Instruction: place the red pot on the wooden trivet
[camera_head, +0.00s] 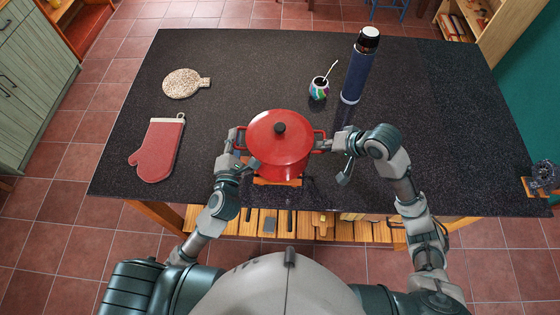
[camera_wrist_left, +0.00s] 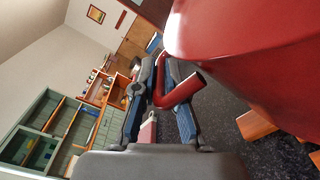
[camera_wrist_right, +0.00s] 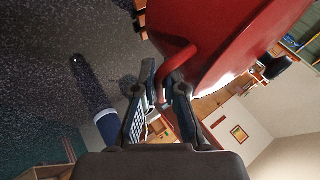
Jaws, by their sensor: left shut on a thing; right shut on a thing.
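The red pot (camera_head: 285,155), with a red lid and black knob, is upright near the front middle of the dark table. My left gripper (camera_head: 238,141) is shut on its left handle, which also shows between the fingers in the left wrist view (camera_wrist_left: 180,92). My right gripper (camera_head: 325,144) is shut on its right handle, seen in the right wrist view (camera_wrist_right: 176,66). The wooden trivet (camera_head: 263,182) shows under the pot's front edge; its wood also shows in the left wrist view (camera_wrist_left: 256,125). The pot hides most of it. Contact between pot and trivet cannot be told.
A red oven mitt (camera_head: 156,151) and a round speckled pad (camera_head: 182,84) lie on the left of the table (camera_head: 450,120). A patterned cup with a straw (camera_head: 319,88) and a tall blue flask (camera_head: 358,70) stand behind the pot. The table's right side is mostly clear.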

